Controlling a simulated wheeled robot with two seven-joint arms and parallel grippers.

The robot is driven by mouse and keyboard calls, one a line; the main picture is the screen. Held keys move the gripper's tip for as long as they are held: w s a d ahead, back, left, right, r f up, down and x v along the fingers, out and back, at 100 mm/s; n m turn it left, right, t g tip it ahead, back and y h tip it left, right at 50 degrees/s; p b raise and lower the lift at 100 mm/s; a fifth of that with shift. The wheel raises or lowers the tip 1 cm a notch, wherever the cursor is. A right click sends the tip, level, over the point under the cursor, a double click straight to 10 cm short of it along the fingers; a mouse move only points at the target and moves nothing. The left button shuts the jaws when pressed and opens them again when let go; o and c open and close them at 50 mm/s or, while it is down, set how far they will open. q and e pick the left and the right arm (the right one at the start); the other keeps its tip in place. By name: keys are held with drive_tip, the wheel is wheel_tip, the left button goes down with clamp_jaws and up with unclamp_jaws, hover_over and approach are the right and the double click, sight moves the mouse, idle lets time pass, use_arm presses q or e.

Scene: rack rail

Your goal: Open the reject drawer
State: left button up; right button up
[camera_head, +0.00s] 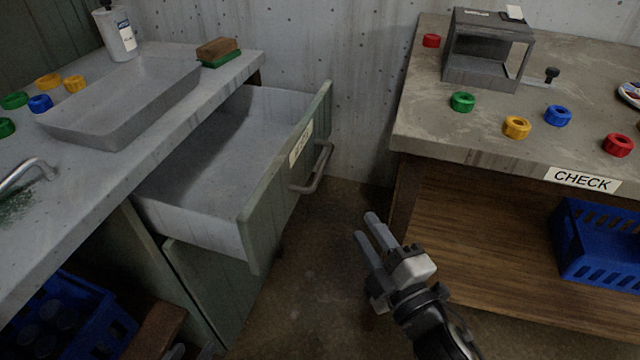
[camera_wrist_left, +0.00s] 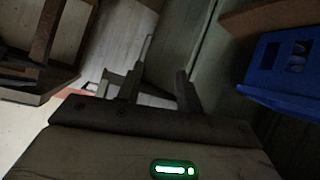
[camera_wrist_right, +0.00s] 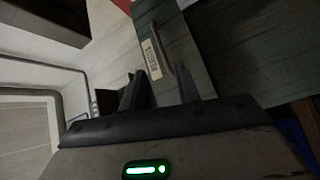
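The reject drawer (camera_head: 255,185) is pulled well out from under the left counter. Its grey inside looks empty. Its green front carries a white label (camera_head: 301,143) and a curved metal handle (camera_head: 318,170). The label also shows in the right wrist view (camera_wrist_right: 152,60). My right gripper (camera_head: 365,227) is open and empty, to the right of the handle and apart from it. Its two fingers show apart in the right wrist view (camera_wrist_right: 158,88). My left gripper (camera_wrist_left: 157,86) is open with nothing between its fingers in the left wrist view; I cannot make it out clearly in the head view.
The left counter holds a grey tray (camera_head: 125,105), a bottle (camera_head: 118,35), a sponge (camera_head: 218,51) and several coloured caps. The right table, labelled CHECK (camera_head: 582,179), bears a grey box (camera_head: 487,50) and more caps. A blue crate (camera_head: 600,245) sits below. Floor between is clear.

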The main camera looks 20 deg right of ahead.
sight(321, 167)
drive_tip(key=shift+w+a+r+n+t+y+p, duration=0.15)
drive_tip(key=shift+w+a+r+n, duration=0.3)
drive_tip(key=shift+w, duration=2.2)
drive_tip(key=shift+w+a+r+n+t+y+p, duration=0.15)
drive_tip(key=shift+w+a+n, duration=0.45)
drive_tip(key=shift+w, duration=2)
drive_tip(key=shift+w+a+r+n+y, duration=0.1)
drive_tip(key=shift+w+a+r+n, duration=0.45)
drive_tip(key=shift+w, duration=2.1)
drive_tip(key=shift+a+f, duration=0.15)
drive_tip(key=shift+f, duration=0.05)
clamp_jaws()
